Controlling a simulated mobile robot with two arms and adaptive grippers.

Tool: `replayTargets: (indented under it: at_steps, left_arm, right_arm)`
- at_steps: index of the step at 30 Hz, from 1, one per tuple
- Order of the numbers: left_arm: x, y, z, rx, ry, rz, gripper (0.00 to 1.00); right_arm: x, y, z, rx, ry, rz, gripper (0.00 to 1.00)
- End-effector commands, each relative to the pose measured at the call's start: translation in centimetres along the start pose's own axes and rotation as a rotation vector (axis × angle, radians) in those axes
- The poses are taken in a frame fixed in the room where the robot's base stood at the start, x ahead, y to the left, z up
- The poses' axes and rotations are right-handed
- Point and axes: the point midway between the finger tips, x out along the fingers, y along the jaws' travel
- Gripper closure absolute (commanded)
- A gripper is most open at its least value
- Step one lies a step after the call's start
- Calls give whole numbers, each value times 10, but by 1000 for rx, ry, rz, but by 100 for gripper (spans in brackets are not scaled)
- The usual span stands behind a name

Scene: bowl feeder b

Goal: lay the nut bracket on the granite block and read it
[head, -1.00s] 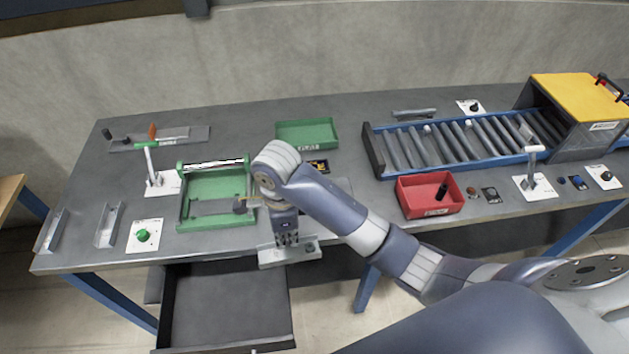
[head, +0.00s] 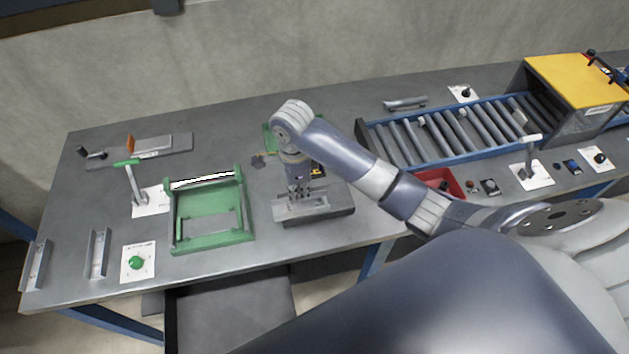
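The nut bracket (head: 283,209) is a light grey metal piece with a flat base, in the middle of the head view. The granite block (head: 342,213) is a dark slab near the table's front edge. The bracket is at the block's top, overlapping its left part; I cannot tell whether it touches the block. My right gripper (head: 306,197) points down from above and is shut on the bracket, its fingers partly blending with it. A dark display with yellow marks (head: 318,169) is partly hidden behind my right wrist. My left gripper is not in view.
A green tray fixture (head: 212,243) stands left of the block. A red bin (head: 454,183) and roller conveyor (head: 436,140) are to the right. A green bin (head: 268,139) is mostly hidden behind my arm. A drawer (head: 230,315) is open below the table's front.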

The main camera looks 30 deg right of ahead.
Motion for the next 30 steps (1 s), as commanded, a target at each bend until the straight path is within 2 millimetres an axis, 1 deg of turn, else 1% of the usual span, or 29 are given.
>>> replayTargets:
  at_steps: [1,3,5,8,11,13,14,16,18,21,27,30]
  left_arm:
    - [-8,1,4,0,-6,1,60]
    - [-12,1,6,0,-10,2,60]
    - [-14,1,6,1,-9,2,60]
    - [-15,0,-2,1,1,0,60]
    - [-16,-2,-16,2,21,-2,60]
    - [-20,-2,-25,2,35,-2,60]
    - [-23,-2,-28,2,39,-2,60]
    - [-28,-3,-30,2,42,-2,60]
    - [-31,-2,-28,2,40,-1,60]
    - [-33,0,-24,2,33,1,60]
    - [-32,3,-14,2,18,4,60]
    - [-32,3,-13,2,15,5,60]
  right_arm:
    - [-3,-8,-13,4,4,0,100]
    - [-1,-16,-24,3,3,0,100]
    - [1,-21,-31,2,1,1,100]
    - [3,-27,-38,0,0,0,100]
    - [4,-30,-43,0,0,0,100]
    - [3,-36,-52,3,1,0,100]
    - [6,-37,-54,0,1,2,100]
    - [19,-35,-52,-1,1,4,100]
    - [29,-35,-52,-1,1,4,100]
    - [38,-36,-51,0,0,1,100]
    - [41,-36,-51,-2,-1,-1,100]
    - [41,-36,-51,-2,-1,-1,100]
